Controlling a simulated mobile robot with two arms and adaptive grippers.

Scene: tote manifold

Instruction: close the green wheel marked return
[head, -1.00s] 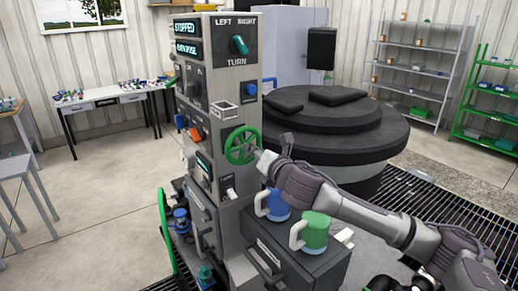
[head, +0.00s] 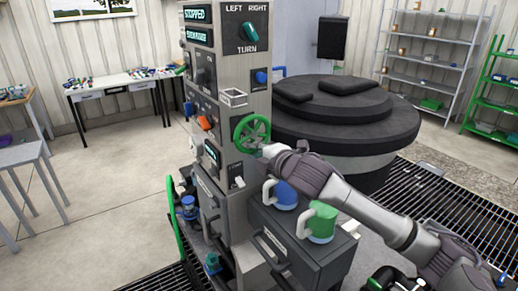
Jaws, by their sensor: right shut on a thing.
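The green wheel (head: 251,132) is mounted on the front face of the tall grey control column (head: 231,80). My right arm comes in from the lower right, and my right gripper (head: 262,149) is at the wheel's lower right rim, shut on it. The fingertips are small and partly hidden by the wrist. I cannot read a return mark on or near the wheel. My left gripper is not in view.
A blue mug (head: 285,196) and a green mug (head: 321,222) stand on the dark cabinet (head: 291,245) just below my right arm. A round black tiered platform (head: 345,125) stands behind. A green turn knob (head: 249,28) and a blue button (head: 261,77) sit above the wheel.

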